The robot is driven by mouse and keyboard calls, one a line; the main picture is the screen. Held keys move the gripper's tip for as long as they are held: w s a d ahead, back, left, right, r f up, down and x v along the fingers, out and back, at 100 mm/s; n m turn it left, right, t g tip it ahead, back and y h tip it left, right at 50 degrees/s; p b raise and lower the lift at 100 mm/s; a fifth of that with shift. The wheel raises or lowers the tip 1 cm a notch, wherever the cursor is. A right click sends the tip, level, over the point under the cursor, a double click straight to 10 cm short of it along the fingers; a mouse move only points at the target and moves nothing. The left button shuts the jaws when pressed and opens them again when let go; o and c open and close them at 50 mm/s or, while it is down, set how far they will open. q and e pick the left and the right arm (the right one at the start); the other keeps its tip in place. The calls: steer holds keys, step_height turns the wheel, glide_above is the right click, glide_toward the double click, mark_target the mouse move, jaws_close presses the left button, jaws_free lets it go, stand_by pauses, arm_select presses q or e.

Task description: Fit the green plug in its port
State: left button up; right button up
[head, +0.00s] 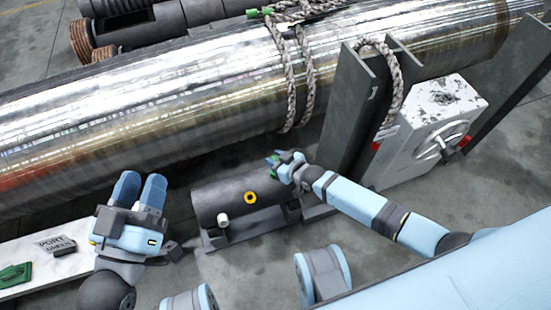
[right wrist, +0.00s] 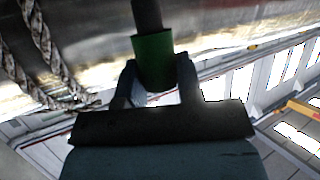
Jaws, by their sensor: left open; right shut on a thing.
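A green plug (right wrist: 153,62) with a dark stem shows in the right wrist view. My right gripper (right wrist: 155,85) is shut on its green part. In the head view my right gripper (head: 280,160) is over the right end of a dark barrel (head: 222,195); only a bit of green shows at its fingertips. The barrel carries a yellow ring (head: 250,198) and a white round piece (head: 223,220). A green port is not clearly seen; the gripper and arm cover the barrel's right end. My left gripper (head: 140,190) is open and empty, left of the barrel.
A large shiny pipe (head: 150,115) with rope (head: 305,75) lies behind. Grey uprights (head: 350,110) and a white box (head: 430,125) stand right. A white board (head: 35,260) at left bears a PORT label (head: 55,243) and green cloth (head: 15,275).

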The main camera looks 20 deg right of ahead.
arm_select(q)
steer(key=shift+f+b, duration=1.15)
steer(key=shift+f, duration=0.05)
arm_select(e)
steer(key=shift+f, duration=1.6)
steer(key=o, duration=1)
arm_select(q)
steer(key=shift+w+a+f+g+y+p, duration=0.15)
steer(key=shift+a+f+g+y+p, duration=0.9)
steer(key=shift+p, duration=1.65)
arm_select(e)
steer(key=shift+v, duration=6.95)
arm_select(q)
steer(key=shift+d, duration=0.25)
arm_select(e)
steer(key=shift+s, duration=0.1)
